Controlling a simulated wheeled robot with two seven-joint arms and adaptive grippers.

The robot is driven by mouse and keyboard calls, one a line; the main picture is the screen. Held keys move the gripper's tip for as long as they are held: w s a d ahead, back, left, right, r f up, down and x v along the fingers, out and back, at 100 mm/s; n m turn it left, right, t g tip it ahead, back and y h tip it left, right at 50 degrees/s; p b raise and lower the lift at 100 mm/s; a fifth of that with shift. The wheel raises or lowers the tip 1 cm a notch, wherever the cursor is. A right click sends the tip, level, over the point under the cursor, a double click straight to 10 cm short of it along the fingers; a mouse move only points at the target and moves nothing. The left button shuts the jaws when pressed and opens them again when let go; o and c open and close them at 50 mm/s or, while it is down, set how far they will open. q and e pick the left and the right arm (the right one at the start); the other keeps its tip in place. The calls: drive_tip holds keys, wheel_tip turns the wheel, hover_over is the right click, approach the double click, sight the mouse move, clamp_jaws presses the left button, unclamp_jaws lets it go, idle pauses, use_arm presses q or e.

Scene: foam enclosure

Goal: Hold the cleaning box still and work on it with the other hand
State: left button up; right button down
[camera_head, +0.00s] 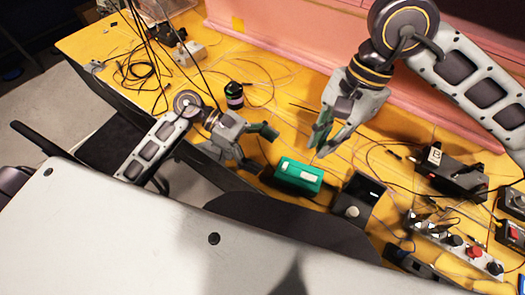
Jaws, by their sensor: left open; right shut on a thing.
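The cleaning box appears to be the small green box (285,180) with a white patch on top, lying on the yellow table near its front edge. My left gripper (268,148) is open to the left of the box, its green-padded fingers spread and apart from it. My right gripper (321,152) points down just above and behind the box's right end. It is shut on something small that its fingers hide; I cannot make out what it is. Whether its fingertips touch the box is unclear.
A black open box (358,197) stands right of the green box. A dark can (234,95) stands behind my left gripper. Cables cross the yellow table (285,75). A button panel (455,245) and a black device (452,174) crowd the right. Pink foam (290,40) walls the back.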

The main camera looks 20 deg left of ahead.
sight(283, 165)
use_arm(q)
drive_tip(key=shift+s+a, duration=0.1)
drive_tip(key=shift+s, duration=0.2)
drive_tip(key=shift+f, duration=0.15)
drive_tip(key=shift+x, duration=3.7)
drive_tip(key=c, duration=1.2)
